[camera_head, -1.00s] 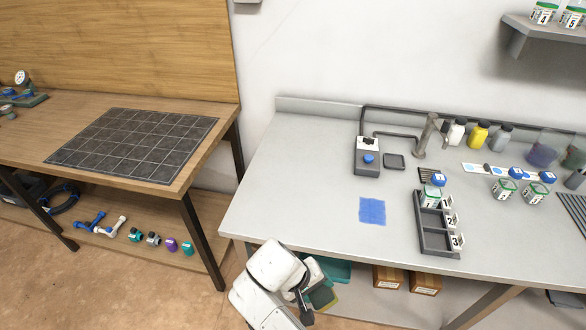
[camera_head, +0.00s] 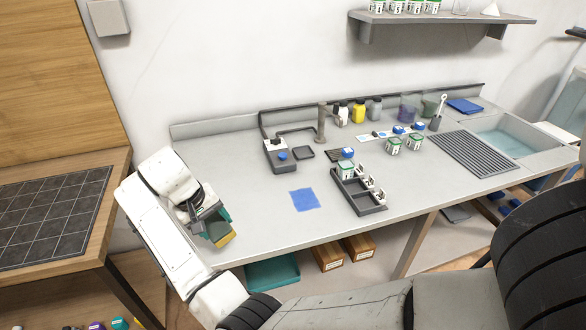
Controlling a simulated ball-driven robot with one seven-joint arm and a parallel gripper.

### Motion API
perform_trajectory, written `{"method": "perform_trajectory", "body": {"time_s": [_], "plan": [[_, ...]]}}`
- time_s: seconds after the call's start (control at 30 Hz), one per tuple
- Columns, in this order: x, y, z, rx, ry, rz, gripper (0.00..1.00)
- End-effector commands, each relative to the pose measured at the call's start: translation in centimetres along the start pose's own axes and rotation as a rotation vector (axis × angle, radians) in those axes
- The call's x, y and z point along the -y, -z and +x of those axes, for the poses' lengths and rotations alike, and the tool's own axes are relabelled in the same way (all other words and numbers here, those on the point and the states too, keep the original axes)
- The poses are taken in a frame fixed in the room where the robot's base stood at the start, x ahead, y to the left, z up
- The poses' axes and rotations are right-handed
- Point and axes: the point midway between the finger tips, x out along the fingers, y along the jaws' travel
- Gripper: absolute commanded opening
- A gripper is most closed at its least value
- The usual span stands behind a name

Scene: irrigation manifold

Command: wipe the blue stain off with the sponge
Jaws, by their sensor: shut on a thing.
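The blue stain (camera_head: 304,199) is a flat square patch on the grey bench top (camera_head: 250,222), left of the dark sorting tray. My gripper (camera_head: 207,219) is at the bench's left end, left of the stain and apart from it. It is shut on the sponge (camera_head: 222,235), which shows a green upper part and a yellow lower edge. My gripper hides part of the sponge. Whether the sponge touches the bench cannot be told.
The dark tray (camera_head: 372,210) with a jar (camera_head: 346,168) at its far end stands right of the stain. A grey device with a blue knob (camera_head: 282,156) sits behind it. Bottles (camera_head: 358,112) line the back. The bench between gripper and stain is clear.

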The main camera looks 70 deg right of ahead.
Motion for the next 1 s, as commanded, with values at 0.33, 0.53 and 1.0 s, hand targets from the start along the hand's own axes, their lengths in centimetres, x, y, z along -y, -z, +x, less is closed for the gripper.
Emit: {"method": "perform_trajectory", "body": {"time_s": [0.33, 0.53, 1.0], "plan": [[-17.9, 3.9, -0.2, 0.049, 0.155, 0.537, 0.35], [-24.0, 2.5, 1.3, 0.035, 0.211, 0.750, 0.35], [-25.2, 1.7, 3.9, 0.021, 0.229, 0.823, 0.35]]}}
